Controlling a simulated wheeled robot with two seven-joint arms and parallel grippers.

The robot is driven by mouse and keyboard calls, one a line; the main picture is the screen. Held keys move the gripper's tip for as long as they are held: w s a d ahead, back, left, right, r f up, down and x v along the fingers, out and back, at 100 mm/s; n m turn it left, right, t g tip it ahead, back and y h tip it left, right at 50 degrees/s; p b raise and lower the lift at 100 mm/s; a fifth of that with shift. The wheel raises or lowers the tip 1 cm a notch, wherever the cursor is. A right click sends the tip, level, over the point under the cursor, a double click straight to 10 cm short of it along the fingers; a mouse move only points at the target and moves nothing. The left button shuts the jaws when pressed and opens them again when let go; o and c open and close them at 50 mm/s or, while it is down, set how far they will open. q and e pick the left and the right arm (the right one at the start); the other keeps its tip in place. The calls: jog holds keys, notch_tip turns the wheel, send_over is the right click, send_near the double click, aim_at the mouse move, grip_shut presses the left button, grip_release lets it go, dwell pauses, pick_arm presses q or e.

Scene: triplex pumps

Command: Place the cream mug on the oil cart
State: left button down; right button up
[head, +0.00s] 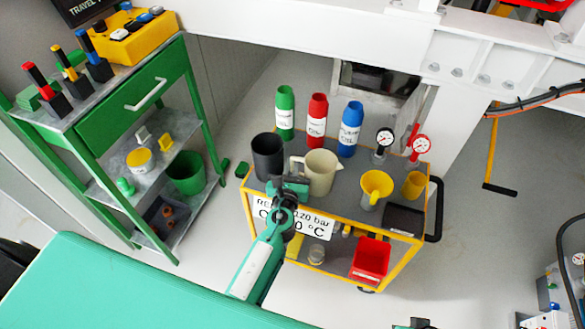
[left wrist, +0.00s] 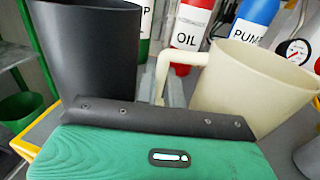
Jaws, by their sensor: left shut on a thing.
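The cream mug (head: 321,172) is over the front part of the oil cart's grey top (head: 345,203), upright, with its handle to the left. I cannot tell whether its base touches the top. My left gripper (head: 293,183) is at the handle side and shut on the mug's handle. In the left wrist view the cream mug (left wrist: 255,90) is at the right, its handle running between my fingers (left wrist: 172,92). The fingertips are partly hidden by the gripper body. My right gripper is not clearly in view.
A dark grey mug (head: 267,157) stands close left of my gripper. Green, red and blue bottles (head: 318,120) line the cart's back. A yellow funnel (head: 376,187), a yellow cup (head: 414,185) and gauges (head: 385,140) are at the right. A green shelf (head: 140,120) stands left.

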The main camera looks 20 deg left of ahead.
jog(key=shift+r, duration=0.1)
pick_arm(q)
jog(key=shift+f, duration=0.15)
jog(key=c, duration=1.8)
grip_release()
pick_arm(e)
jog(key=shift+r, duration=0.2)
